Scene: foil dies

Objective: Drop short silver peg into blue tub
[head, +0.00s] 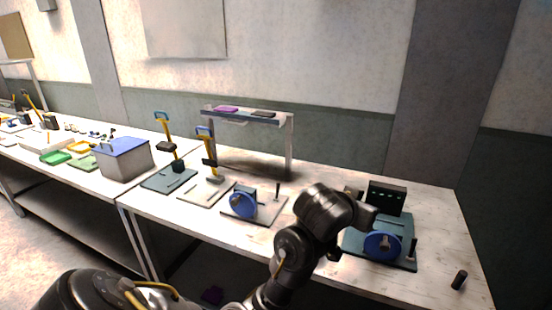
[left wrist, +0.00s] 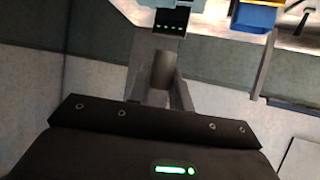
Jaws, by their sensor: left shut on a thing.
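My left gripper (left wrist: 160,85) is shut on a short grey cylinder (left wrist: 163,68), seen between its fingers in the left wrist view, which looks like the silver peg. In the head view my left gripper (head: 366,208) is over the right part of the near table, beside a dark fixture; the peg cannot be made out there. No plainly blue tub shows in the head view; a grey box with a blue top (head: 123,147) stands far to the left. A blue box-shaped thing (left wrist: 256,16) is cut off at the wrist view's top; I cannot tell whether it is the tub. My right gripper is not in view.
A dark fixture with a blue disc (head: 381,246) and a black block (head: 388,197) lies by the gripper. Another blue-disc fixture (head: 243,206), a raised shelf (head: 291,145) and two yellow-handled stands are to the left. A black cylinder (head: 459,280) stands near the right edge.

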